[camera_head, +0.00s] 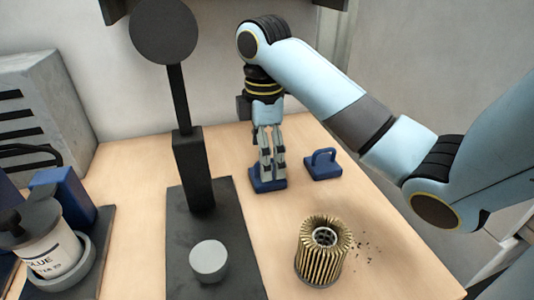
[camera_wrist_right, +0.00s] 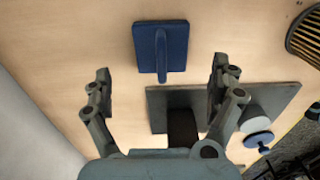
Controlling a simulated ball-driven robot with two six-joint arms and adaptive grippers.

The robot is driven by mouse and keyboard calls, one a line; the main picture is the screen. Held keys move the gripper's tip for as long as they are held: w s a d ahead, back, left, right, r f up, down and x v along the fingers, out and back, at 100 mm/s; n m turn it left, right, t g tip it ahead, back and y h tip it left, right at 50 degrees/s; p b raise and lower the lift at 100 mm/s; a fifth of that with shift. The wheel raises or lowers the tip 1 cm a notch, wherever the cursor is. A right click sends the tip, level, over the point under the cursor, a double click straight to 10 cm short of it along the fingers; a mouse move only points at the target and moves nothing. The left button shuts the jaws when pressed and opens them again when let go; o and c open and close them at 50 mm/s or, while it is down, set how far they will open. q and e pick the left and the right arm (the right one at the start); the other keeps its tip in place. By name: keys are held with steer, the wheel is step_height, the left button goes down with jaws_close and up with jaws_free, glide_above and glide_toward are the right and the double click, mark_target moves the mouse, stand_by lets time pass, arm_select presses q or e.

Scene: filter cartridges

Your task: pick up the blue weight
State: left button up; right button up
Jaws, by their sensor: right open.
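A blue weight (camera_head: 267,183) with a flat square base sits on the wooden table, right of the black stand. A second blue weight (camera_head: 323,170) with a looped handle stands to its right. My right gripper (camera_head: 270,165) points down over the first weight, its fingers hiding that weight's handle in the head view. In the right wrist view, the open fingers (camera_wrist_right: 158,80) are spread wide, with a blue weight (camera_wrist_right: 150,45) and its upright handle in line with the gap between them. That appears to be the first weight. I see no hold on it. My left gripper is not in view.
A black stand (camera_head: 180,260) with a post and a grey disc (camera_head: 208,261) is left of the weights. A pleated brass filter cartridge (camera_head: 310,255) stands nearer, with dark crumbs beside it. A labelled white canister (camera_head: 50,255) is at far left. Table right of the weights is clear.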

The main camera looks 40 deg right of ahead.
step_height(320, 180, down, 5)
steer(key=b, duration=0.3)
steer(key=shift+s, duration=0.1)
steer(key=shift+r, duration=0.1)
steer(key=c, duration=1.8)
